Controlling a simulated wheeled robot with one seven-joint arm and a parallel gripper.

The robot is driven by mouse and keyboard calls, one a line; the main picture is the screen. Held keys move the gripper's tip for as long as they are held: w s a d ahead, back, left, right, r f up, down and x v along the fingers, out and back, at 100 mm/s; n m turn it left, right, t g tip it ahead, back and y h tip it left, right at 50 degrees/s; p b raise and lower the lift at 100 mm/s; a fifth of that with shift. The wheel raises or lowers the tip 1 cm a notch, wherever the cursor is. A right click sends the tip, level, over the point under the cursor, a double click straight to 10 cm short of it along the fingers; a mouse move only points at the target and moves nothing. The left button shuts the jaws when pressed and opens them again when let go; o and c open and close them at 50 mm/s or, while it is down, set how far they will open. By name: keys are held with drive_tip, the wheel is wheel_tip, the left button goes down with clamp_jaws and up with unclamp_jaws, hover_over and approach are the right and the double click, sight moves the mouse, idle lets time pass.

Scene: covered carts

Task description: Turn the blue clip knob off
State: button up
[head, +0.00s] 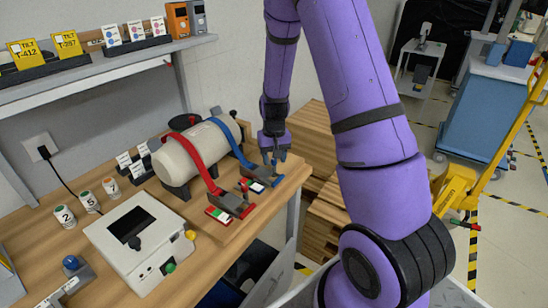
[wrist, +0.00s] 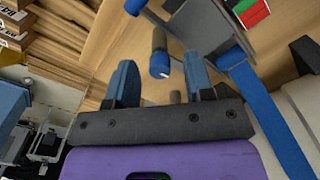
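A cream tank (head: 190,157) lies on a wooden board, with a blue strap (head: 231,141) and a red strap (head: 194,153) over it. The blue strap runs down to a grey clip (head: 256,171) near the board's right end. My gripper (head: 275,163) is above and beside that clip, pointing down. In the wrist view my gripper (wrist: 160,62) is open, and the blue knob (wrist: 159,64) shows between its two fingers with a gap on each side. The knob carries a short white mark. The blue strap (wrist: 265,112) is on the right there. My gripper mostly hides the knob in the head view.
The red strap's clip (head: 232,203) is close to the blue one. A white control box (head: 138,242) and numbered cups (head: 65,216) stand to the left on the table. Wooden pallets (head: 315,140) stand beyond the table's right edge. A shelf (head: 100,70) is above.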

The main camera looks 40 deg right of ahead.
sight(274, 160)
wheel_tip(274, 160, up, 11)
idle(0.6)
idle(0.4)
drive_tip(key=s+a+r+n+t, duration=0.1)
drive_tip(key=s+a+r, duration=0.35)
drive_tip(key=r, duration=0.35)
drive_tip(key=s+a+r+n+t, duration=0.1)
drive_tip(key=s+a+r+t, duration=0.15)
drive_tip(key=s+r, duration=0.45)
drive_tip(key=s+a+r+n+t, duration=0.1)
drive_tip(key=s+a+r, duration=0.2)
drive_tip(key=s, duration=0.4)
drive_tip(key=s+a+r+n, duration=0.1)
drive_tip(key=s+r, duration=0.3)
drive_tip(key=s, duration=0.4)
drive_tip(key=shift+s+a+t, duration=0.15)
drive_tip(key=shift+a+t, duration=0.2)
drive_tip(key=shift+a, duration=0.55)
